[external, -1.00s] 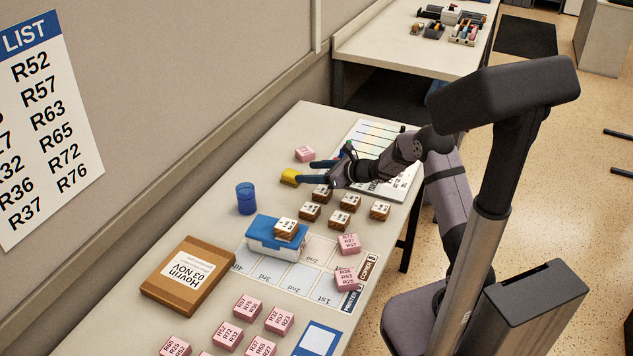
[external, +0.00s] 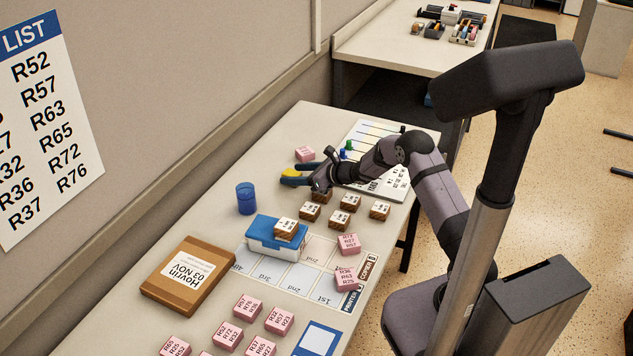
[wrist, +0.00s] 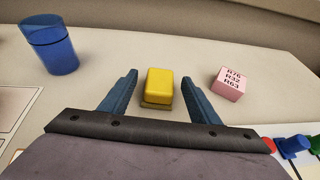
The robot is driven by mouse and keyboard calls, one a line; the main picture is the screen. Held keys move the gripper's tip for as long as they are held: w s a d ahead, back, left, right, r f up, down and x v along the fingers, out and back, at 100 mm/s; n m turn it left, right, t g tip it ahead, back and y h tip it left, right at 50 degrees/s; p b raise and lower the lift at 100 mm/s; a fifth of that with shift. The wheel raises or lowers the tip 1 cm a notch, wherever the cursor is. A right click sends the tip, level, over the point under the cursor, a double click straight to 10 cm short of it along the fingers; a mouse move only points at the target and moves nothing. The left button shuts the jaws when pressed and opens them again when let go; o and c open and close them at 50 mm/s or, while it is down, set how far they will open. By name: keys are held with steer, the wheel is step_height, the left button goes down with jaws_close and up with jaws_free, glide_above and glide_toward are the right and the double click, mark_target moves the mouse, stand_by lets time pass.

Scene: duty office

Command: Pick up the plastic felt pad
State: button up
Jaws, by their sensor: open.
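The felt pad is a small yellow block with a darker base (wrist: 158,86). In the wrist view it stands on the table between the two blue fingers of my gripper (wrist: 159,92). The fingers are open, with a gap on each side of the pad. In the external view the yellow pad (external: 289,175) is partly hidden by my gripper (external: 296,178), which is low over the table around it.
A pink labelled block (wrist: 229,84) stands just right of the pad in the wrist view. A blue cup (wrist: 49,45) stands to the left. Several brown stamp blocks (external: 350,202) and a blue-and-white box (external: 262,241) are nearby.

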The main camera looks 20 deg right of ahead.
mark_target(296, 174)
steer(key=shift+c, duration=0.3)
steer(key=c, duration=1.1)
steer(key=shift+r, duration=0.1)
step_height(296, 174, up, 10)
steer(key=shift+f, duration=0.1)
